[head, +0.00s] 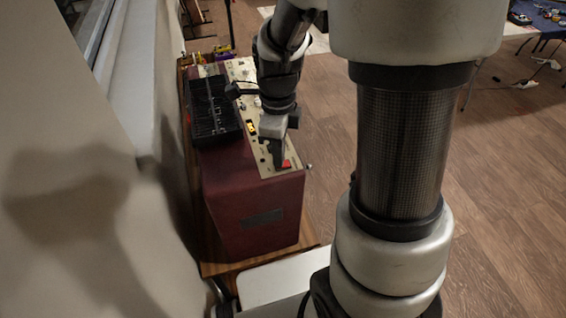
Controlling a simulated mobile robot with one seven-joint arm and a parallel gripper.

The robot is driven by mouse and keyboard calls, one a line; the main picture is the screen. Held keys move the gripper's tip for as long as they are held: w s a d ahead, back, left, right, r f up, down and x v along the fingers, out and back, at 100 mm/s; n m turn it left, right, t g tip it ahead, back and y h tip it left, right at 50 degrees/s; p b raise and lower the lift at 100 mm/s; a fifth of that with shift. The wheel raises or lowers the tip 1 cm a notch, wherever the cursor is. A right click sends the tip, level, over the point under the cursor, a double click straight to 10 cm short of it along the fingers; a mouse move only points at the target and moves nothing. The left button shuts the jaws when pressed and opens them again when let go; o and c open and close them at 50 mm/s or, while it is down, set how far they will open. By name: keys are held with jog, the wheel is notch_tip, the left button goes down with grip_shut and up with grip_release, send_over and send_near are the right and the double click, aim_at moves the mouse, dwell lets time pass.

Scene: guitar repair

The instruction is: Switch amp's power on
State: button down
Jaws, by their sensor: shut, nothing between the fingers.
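The amp is a dark red box (255,205) standing on a wooden table. A cream control panel (277,171) runs along its top right edge. A small red switch (287,164) sits near the panel's front end. My gripper (279,165) is shut and points down at the panel, right beside the red switch. I cannot tell whether it touches the switch, or which way the switch is set.
A black slotted piece (212,110) lies on the amp's top left. The wall and window sill are close on the left. A white surface (280,281) is in front of the table (225,268). Wooden floor is open at right, with a cluttered table (543,20) far off.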

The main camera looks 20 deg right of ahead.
jog(key=shift+f, duration=0.25)
jog(key=shift+r, duration=0.15)
notch_tip(320, 180, up, 7)
jog(key=p, duration=0.6)
dwell(0.5)
